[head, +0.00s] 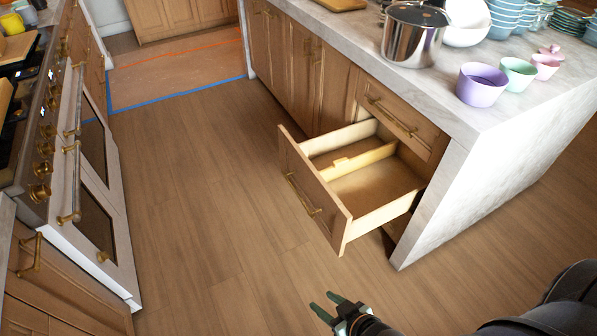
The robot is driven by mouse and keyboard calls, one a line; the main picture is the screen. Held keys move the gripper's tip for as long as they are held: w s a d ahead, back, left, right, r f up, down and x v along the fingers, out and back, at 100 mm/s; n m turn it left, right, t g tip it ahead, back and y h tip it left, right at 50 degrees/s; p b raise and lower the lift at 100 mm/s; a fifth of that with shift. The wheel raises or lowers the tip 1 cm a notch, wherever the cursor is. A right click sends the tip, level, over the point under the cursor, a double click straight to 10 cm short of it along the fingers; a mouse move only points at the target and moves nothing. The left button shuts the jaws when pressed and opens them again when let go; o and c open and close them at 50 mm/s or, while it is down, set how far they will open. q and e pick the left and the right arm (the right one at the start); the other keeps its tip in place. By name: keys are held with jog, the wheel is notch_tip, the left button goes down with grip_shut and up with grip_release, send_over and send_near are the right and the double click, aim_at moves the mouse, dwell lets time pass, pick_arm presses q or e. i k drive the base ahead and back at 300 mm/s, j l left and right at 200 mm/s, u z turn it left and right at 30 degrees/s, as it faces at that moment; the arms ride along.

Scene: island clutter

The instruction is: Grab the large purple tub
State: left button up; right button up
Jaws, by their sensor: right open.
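The large purple tub (481,85) stands upright on the near end of the white marble island top (455,98), close to its left edge. A smaller mint green tub (517,74) and a pink tub (546,66) stand in a row to its right. My right gripper (322,305) is low at the bottom of the head view, over the wood floor. It is open and empty, well below and left of the purple tub in the picture. My left gripper is not in view.
An open drawer (345,221) juts from the island below the top. A steel pot (414,37) stands behind the purple tub, with stacked blue bowls (508,14) further back. A stove (68,165) is at the left. The floor (200,200) between is clear.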

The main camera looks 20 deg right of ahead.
aim_at(479, 85)
jog(key=z, duration=1.8)
